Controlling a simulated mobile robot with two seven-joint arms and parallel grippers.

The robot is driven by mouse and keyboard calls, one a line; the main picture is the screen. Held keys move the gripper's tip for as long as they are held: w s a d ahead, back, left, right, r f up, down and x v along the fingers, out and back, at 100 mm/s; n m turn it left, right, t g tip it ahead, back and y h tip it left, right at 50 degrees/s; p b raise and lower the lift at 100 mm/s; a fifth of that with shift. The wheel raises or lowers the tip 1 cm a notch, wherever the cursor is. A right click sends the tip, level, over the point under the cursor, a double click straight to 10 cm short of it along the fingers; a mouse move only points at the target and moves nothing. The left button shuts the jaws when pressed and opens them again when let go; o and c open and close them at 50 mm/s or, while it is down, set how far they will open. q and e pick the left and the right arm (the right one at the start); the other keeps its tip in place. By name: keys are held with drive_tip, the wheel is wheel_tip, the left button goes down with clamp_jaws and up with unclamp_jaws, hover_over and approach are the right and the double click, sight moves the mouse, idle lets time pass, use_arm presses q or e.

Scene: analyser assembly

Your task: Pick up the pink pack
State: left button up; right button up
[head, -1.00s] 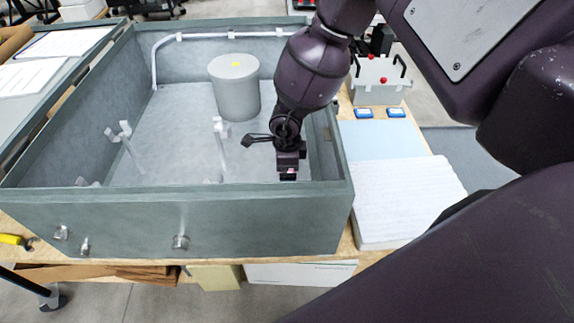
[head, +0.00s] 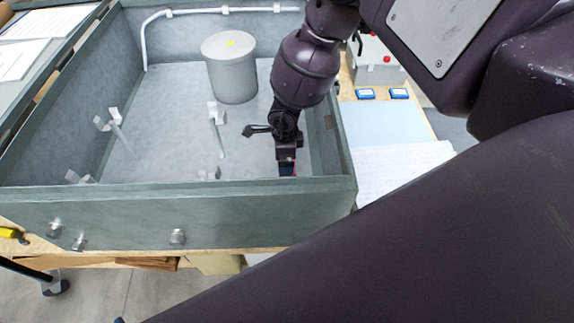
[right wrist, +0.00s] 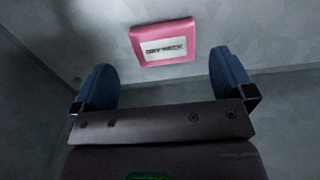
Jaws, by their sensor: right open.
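The pink pack (right wrist: 163,43) shows in the right wrist view, a flat pink block with a white label, lying on the grey floor of the analyser box. My right gripper (right wrist: 160,85) is open, with its two blue-padded fingers apart. The pack appears beyond the fingertips, roughly centred between them, and nothing is held. In the head view my right gripper (head: 286,168) reaches down inside the box near its front right corner. My left gripper is not in view.
The box's front wall (head: 180,222) and right wall stand close around my right gripper. A grey cylinder (head: 231,75) stands at the back. Clear posts (head: 217,130) rise left of the gripper.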

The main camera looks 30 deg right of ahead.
drive_tip(key=shift+w+d+f+p, duration=0.15)
drive_tip(key=shift+f+p, duration=0.15)
drive_tip(key=shift+f, duration=1.95)
drive_tip(key=c, duration=0.8)
